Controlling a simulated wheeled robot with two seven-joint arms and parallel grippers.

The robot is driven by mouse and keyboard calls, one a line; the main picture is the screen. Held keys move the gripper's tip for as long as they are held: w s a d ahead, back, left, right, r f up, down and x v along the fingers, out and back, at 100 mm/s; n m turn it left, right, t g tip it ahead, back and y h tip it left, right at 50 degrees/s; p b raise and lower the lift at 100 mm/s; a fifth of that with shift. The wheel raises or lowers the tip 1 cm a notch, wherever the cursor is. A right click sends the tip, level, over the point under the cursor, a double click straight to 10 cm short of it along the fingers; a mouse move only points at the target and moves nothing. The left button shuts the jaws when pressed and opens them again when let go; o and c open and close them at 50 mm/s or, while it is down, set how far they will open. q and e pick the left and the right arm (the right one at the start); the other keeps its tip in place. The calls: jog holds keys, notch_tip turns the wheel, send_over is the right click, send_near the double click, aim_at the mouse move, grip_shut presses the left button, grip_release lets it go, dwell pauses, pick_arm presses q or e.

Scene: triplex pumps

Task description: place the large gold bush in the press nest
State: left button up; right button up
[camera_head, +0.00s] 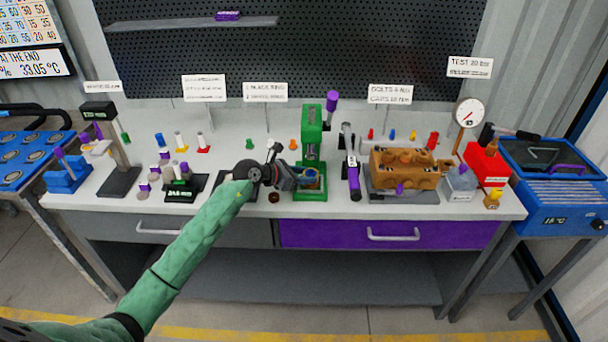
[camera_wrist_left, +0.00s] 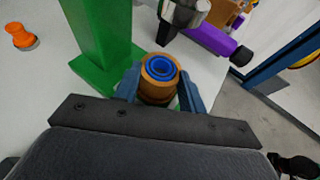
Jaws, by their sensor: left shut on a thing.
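The large gold bush (camera_wrist_left: 147,92) is a gold-brown ring with blue rings showing inside it. My left gripper (camera_wrist_left: 160,98) is shut on it, one blue-grey finger on each side. In the head view my left gripper (camera_head: 307,180) is low at the front of the green press (camera_head: 311,133), with the bush mostly hidden. My right gripper is not in view.
An orange part (camera_wrist_left: 22,37) stands on the bench left of the press. A purple-handled tool (camera_head: 353,177) lies right of the press, beside the brown pump block (camera_head: 405,165). Small parts and stands fill the bench's left side. The bench's front edge is close below my gripper.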

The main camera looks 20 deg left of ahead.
pick_arm(q)
jog(key=shift+f, duration=0.4)
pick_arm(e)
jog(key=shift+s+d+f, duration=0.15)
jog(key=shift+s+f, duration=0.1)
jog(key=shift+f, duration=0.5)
pick_arm(q)
jog(key=shift+f, duration=0.15)
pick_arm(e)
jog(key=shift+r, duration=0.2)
pick_arm(q)
jog(key=o, duration=1.1)
jog(key=shift+o, duration=0.2)
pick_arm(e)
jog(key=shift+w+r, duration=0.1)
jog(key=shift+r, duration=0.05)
